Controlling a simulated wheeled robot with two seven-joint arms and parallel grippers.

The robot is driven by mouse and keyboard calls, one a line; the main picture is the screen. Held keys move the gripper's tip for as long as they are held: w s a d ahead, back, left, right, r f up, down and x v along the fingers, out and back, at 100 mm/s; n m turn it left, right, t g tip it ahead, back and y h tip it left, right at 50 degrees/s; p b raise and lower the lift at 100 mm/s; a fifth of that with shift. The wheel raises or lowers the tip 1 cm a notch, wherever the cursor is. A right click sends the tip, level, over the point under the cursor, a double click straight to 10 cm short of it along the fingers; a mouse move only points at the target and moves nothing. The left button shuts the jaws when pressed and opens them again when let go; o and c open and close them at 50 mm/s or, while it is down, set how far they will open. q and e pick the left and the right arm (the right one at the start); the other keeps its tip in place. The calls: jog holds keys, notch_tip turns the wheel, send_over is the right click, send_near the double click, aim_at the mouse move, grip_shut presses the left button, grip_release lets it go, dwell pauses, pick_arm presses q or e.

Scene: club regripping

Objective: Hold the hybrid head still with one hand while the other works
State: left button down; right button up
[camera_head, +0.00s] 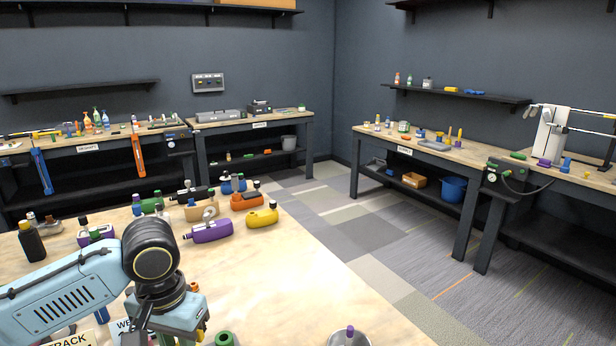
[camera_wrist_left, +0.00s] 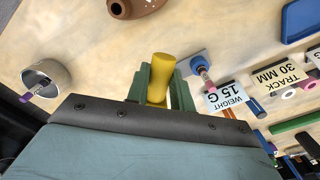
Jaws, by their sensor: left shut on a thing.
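My left gripper (camera_head: 178,322) is over the near part of the wooden table (camera_head: 310,275). In the left wrist view its green fingers (camera_wrist_left: 161,84) are shut on a yellow, rounded, peg-like piece (camera_wrist_left: 162,68). I cannot tell what this piece is part of. No piece is clearly identifiable as the hybrid head. Rounded coloured pieces stand farther back on the table: a purple one (camera_head: 212,231), a yellow one (camera_head: 262,218) and an orange one (camera_head: 247,201). A brown rounded piece with holes (camera_wrist_left: 134,7) shows at the top of the wrist view. My right gripper is not in view.
A round cup (camera_head: 349,338) with a purple-topped item is at the table's near edge. Label cards reading "WEIGHT 15 G" (camera_wrist_left: 226,96) and "TRACK 30 MM" (camera_wrist_left: 279,74) stand among small tools. A dark bottle (camera_head: 31,241) is at left. The table's right-centre is clear.

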pick_arm(q)
jog(key=shift+w+d+r+n, duration=0.1)
jog(key=shift+d+r+n, duration=0.05)
jog(key=shift+n, duration=0.45)
jog(key=shift+d+r+n, duration=0.15)
jog(key=shift+n, duration=0.45)
